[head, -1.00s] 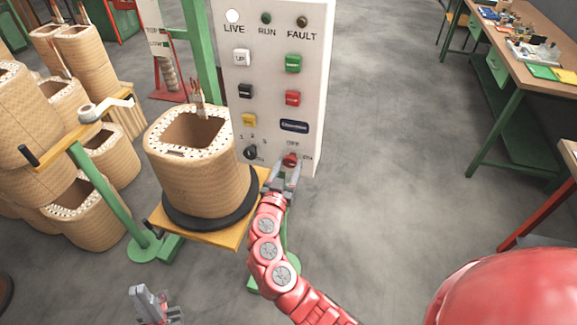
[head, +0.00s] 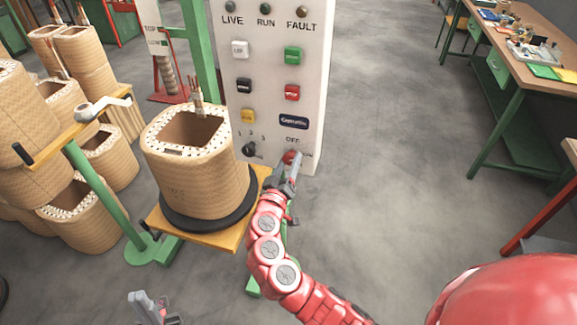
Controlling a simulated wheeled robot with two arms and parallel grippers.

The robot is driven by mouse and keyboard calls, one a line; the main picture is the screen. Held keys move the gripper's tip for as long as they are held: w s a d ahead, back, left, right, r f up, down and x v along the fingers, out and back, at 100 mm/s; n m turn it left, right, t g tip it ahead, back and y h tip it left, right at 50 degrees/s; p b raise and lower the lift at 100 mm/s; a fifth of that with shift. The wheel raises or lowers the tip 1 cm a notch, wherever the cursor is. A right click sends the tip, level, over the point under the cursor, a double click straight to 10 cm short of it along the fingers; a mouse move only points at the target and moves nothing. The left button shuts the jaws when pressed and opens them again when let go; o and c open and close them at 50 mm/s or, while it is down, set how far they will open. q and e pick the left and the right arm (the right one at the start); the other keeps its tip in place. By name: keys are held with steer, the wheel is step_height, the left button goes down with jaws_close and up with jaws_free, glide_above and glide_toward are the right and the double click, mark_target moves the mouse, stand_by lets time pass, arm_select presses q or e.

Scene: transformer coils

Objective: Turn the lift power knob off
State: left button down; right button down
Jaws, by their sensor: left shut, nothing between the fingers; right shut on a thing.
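The red lift power knob (head: 289,157) sits low on the right of the pale control panel (head: 268,100), under the label OFF. My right gripper (head: 294,162) is shut on this knob and is turned so that its fingers partly hide it. The LIVE lamp (head: 231,7) at the top left of the panel is dark. My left gripper (head: 150,299) is low at the bottom left, shut and empty, away from the panel.
A large wound coil (head: 196,165) stands on a black disc on the yellow lift platform (head: 222,238), just left of my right arm. Several more coils (head: 75,140) are stacked at the left. A workbench (head: 530,60) stands at the right. The grey floor between is clear.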

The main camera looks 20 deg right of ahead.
steer(key=n, duration=0.2)
steer(key=shift+n, duration=0.4)
steer(key=n, duration=0.2)
steer(key=shift+n, duration=0.4)
steer(key=n+p, duration=0.1)
steer(key=n, duration=0.4)
steer(key=shift+n, duration=0.3)
steer(key=shift+c, duration=1.6)
jaws_free()
